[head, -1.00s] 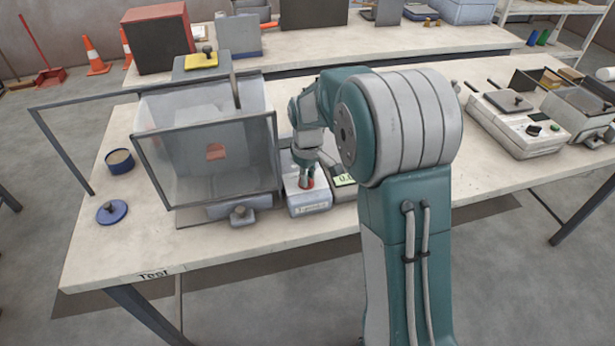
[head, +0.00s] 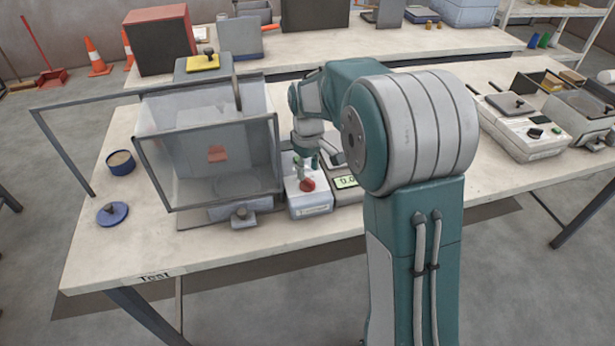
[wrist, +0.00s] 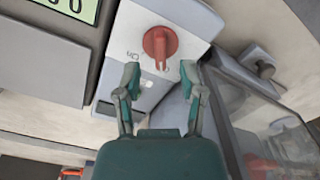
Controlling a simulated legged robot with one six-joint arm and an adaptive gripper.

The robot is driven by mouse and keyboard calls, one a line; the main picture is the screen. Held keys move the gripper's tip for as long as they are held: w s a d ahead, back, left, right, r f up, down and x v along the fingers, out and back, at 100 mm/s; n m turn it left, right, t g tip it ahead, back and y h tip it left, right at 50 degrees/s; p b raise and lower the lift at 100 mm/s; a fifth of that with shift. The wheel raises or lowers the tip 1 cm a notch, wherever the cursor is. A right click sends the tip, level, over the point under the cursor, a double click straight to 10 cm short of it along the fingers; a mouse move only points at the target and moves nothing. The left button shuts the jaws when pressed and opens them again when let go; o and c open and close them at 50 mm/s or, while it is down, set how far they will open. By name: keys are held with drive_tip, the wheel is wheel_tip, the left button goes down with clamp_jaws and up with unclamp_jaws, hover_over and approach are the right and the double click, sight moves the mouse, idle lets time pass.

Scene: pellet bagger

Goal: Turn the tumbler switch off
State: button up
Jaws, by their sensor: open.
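The tumbler switch is a red rotary knob (head: 307,185) on a small white box (head: 312,206) on the table. In the wrist view the red knob (wrist: 160,44) sits on the white panel, with its ridge pointing down toward my gripper. An "ON" mark (wrist: 133,55) is left of the ridge; a second mark, at the right, is partly hidden by a finger. My gripper (wrist: 160,73) is open, its fingertips apart on either side below the knob, not gripping it. In the head view my gripper (head: 306,168) is just behind and above the knob.
A clear-walled chamber (head: 205,160) with a dark frame stands close left of the switch box. A unit with a green display (head: 346,181) stands close on its right. A blue lid (head: 112,212) and round tin (head: 120,161) lie farther left. The table's front is clear.

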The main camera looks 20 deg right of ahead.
sight(308, 180)
wheel_tip(308, 180, up, 8)
drive_tip(key=shift+r, duration=0.1)
idle(0.4)
drive_tip(key=s+r+m+t, duration=0.2)
drive_tip(key=s+r, duration=0.2)
drive_tip(key=s, duration=0.3)
drive_tip(key=s+r+m+t, duration=0.1)
drive_tip(key=s+r, duration=0.2)
drive_tip(key=s, duration=0.5)
drive_tip(key=s+f+m+t, duration=0.2)
drive_tip(key=s+m, duration=0.1)
drive_tip(key=s, duration=0.9)
drive_tip(key=shift+s+f+t, duration=0.2)
drive_tip(key=shift+f+t, duration=0.05)
drive_tip(key=shift+t, duration=0.05)
drive_tip(key=shift+a, duration=0.1)
